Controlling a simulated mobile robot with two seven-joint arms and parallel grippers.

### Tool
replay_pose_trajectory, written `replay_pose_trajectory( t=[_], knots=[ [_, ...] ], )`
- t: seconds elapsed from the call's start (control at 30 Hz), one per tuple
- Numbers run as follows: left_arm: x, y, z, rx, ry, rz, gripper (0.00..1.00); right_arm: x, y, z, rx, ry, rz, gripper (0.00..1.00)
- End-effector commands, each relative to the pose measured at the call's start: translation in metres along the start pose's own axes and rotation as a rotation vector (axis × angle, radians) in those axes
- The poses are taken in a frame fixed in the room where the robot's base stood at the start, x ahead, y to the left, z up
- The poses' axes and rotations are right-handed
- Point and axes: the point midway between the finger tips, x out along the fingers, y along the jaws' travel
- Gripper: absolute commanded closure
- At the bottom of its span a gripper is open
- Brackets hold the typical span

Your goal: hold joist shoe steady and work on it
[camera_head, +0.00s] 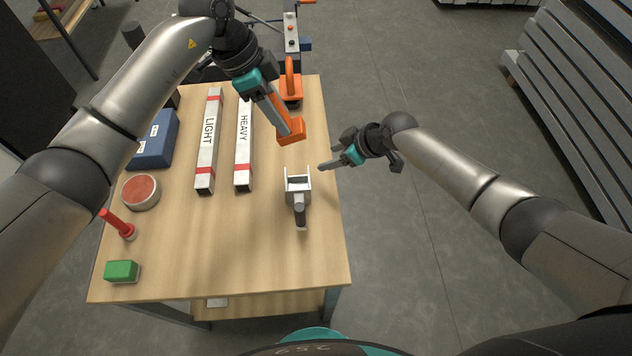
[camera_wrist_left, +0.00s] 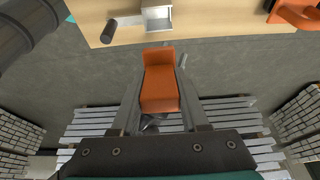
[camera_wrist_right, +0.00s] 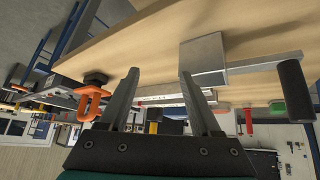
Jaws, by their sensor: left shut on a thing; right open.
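The joist shoe (camera_head: 298,184) is a grey metal U-shaped bracket at the table's right side; a dark cylindrical handle (camera_head: 300,212) extends from it toward me. The shoe also shows in the left wrist view (camera_wrist_left: 157,19) and right wrist view (camera_wrist_right: 204,52). My left gripper (camera_head: 284,122) is shut on an orange block-ended piece (camera_head: 291,132), held above the table behind the shoe. This piece fills the space between the fingers in the left wrist view (camera_wrist_left: 160,85). My right gripper (camera_head: 332,164) is open and empty, off the table's right edge, beside the shoe and apart from it.
Bars marked LIGHT (camera_head: 209,140) and HEAVY (camera_head: 243,145) lie left of the shoe. An orange looped item (camera_head: 290,82) stands at the back edge. A blue box (camera_head: 155,140), red-topped disc (camera_head: 140,191), red peg (camera_head: 117,223) and green block (camera_head: 122,271) are at left. The front right is clear.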

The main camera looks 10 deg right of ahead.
Motion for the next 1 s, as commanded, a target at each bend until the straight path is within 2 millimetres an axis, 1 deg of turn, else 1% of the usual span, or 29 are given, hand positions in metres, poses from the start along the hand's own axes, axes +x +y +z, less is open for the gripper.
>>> replay_pose_trajectory(
  t=[0.03, 0.1, 0.17, 0.2, 0.27, 0.3, 0.4, 0.5, 0.6, 0.7, 0.77, 0.87, 1.0],
  knots=[
    [0.000, 0.000, 0.000, 0.000, 0.000, 0.000, 1.00, -0.009, -0.008, -0.020, -0.081, 0.001, -0.033, 0.35],
    [0.000, 0.000, 0.000, 0.000, 0.000, 0.000, 1.00, -0.021, -0.025, -0.039, -0.185, -0.011, -0.090, 0.35],
    [0.000, 0.000, 0.000, 0.000, 0.000, 0.000, 1.00, -0.032, -0.042, -0.050, -0.273, -0.029, -0.140, 0.35],
    [0.000, 0.000, 0.000, 0.000, 0.000, 0.000, 1.00, -0.039, -0.053, -0.054, -0.329, -0.044, -0.175, 0.35],
    [0.000, 0.000, 0.000, 0.000, 0.000, 0.000, 1.00, -0.049, -0.070, -0.057, -0.409, -0.070, -0.226, 0.35],
    [0.000, 0.000, 0.000, 0.000, 0.000, 0.000, 1.00, -0.057, -0.080, -0.056, -0.458, -0.090, -0.258, 0.35],
    [0.000, 0.000, 0.000, 0.000, 0.000, 0.000, 1.00, -0.073, -0.103, -0.050, -0.559, -0.139, -0.331, 0.35],
    [0.000, 0.000, 0.000, 0.000, 0.000, 0.000, 1.00, -0.086, -0.118, -0.042, -0.632, -0.180, -0.386, 0.35],
    [0.000, 0.000, 0.000, 0.000, 0.000, 0.000, 1.00, -0.095, -0.128, -0.036, -0.674, -0.207, -0.424, 0.35],
    [0.000, 0.000, 0.000, 0.000, 0.000, 0.000, 1.00, -0.097, -0.134, -0.031, -0.693, -0.222, -0.443, 0.35],
    [0.000, 0.000, 0.000, 0.000, 0.000, 0.000, 1.00, -0.094, -0.136, -0.029, -0.696, -0.225, -0.447, 0.35],
    [0.000, 0.000, 0.000, 0.000, 0.000, 0.000, 1.00, -0.084, -0.140, -0.025, -0.695, -0.225, -0.449, 0.35],
    [0.000, 0.000, 0.000, 0.000, 0.000, 0.000, 1.00, -0.061, -0.148, -0.016, -0.695, -0.225, -0.449, 0.35]
  ],
)
